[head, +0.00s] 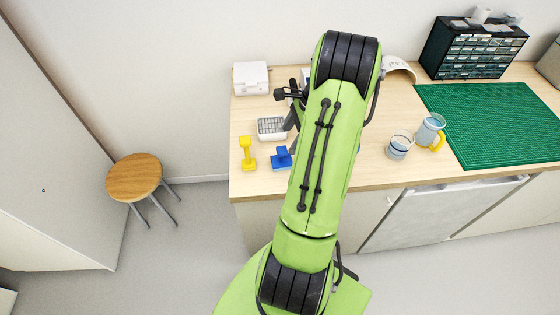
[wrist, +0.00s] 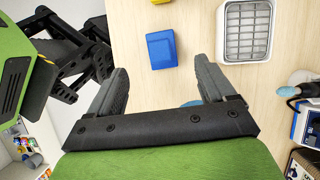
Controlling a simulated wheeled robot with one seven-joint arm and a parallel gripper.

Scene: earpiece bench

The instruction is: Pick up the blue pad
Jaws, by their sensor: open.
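The blue pad (head: 281,158) lies on the bench near its front edge, just left of my arm in the head view. In the wrist view the blue pad (wrist: 161,50) is a squarish block with a raised top, beyond my fingertips and roughly centred between them. My gripper (wrist: 160,78) is open, its two grey fingers wide apart with bare wood between them. It is empty and apart from the pad. In the head view my arm hides most of the gripper.
A yellow object (head: 247,153) stands left of the pad. A white tray with a grid (head: 271,128) sits behind it, close to the right finger in the wrist view (wrist: 221,28). A glass (head: 399,146), a jug (head: 430,130) and a green mat (head: 490,120) are to the right.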

